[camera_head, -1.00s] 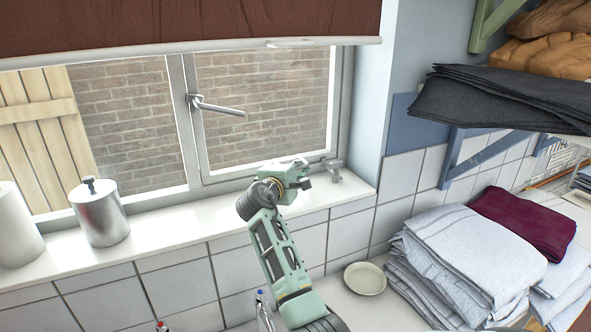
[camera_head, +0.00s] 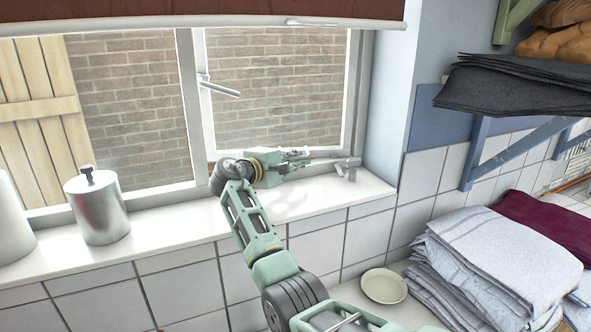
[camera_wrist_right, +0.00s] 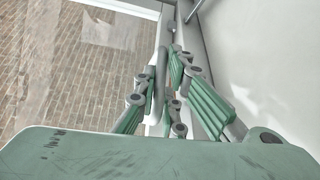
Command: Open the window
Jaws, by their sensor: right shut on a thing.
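The window's right-hand pane (camera_head: 275,85) sits in a white frame, with a brick wall visible through it. Its lever handle (camera_head: 220,88) is at the left side of that pane and points right, sloping slightly down. A metal window stay (camera_head: 345,167) lies along the bottom of the frame at the right. My right gripper (camera_head: 301,157) reaches the stay's left part just above the sill. In the right wrist view, its fingers (camera_wrist_right: 167,92) are closed around a grey bar (camera_wrist_right: 159,75), which seems to be the stay. My left gripper is out of view.
A metal canister (camera_head: 97,208) and a white roll (camera_head: 12,225) stand on the sill (camera_head: 160,232) at the left. A blind (camera_head: 200,14) hangs above. Folded towels (camera_head: 495,260) and a small plate (camera_head: 383,286) are at the lower right. A shelf holds dark cloths (camera_head: 520,88).

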